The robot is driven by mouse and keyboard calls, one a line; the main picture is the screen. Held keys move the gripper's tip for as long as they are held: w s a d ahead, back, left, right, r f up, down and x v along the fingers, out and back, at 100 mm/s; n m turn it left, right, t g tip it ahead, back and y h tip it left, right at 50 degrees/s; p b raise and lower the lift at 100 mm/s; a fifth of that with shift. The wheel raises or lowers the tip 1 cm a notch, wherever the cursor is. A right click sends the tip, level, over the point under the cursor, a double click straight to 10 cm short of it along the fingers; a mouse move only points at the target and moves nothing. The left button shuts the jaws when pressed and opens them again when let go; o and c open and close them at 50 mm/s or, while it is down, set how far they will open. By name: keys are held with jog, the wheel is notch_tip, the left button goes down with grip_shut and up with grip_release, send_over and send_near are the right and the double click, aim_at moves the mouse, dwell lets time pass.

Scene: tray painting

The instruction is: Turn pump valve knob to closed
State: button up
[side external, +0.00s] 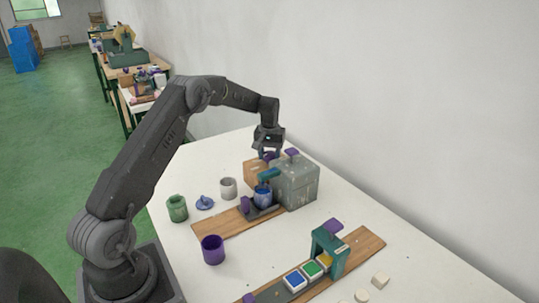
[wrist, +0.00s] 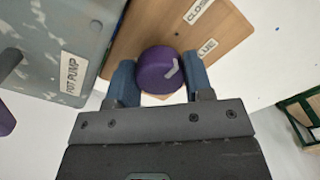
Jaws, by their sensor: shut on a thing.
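The purple valve knob (wrist: 158,72) sits on a wooden panel (wrist: 135,32) in the wrist view, with a pale pointer mark slanting to its right side. Labels reading "CLO…" (wrist: 197,10), cut off by the frame edge, and "BLUE" (wrist: 206,48) are on the panel. My gripper (wrist: 160,82) has its two blue fingers on either side of the knob and is shut on it. In the side view my gripper (side external: 268,150) is above the wooden box (side external: 252,172), and the knob is mostly hidden there.
The grey speckled pump box (side external: 298,186), labelled "POT PUMP" (wrist: 68,78), stands right beside the wooden box. A blue pot (side external: 263,197) is under the teal spout. Green (side external: 177,209), grey (side external: 228,188) and purple (side external: 213,250) pots stand on the white table to the left.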

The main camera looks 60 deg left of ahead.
aim_at(270, 153)
jog(key=shift+r, duration=0.1)
dwell(0.4)
jog(key=o, duration=0.7)
jog(key=shift+c, duration=0.2)
notch_tip(270, 153, up, 14)
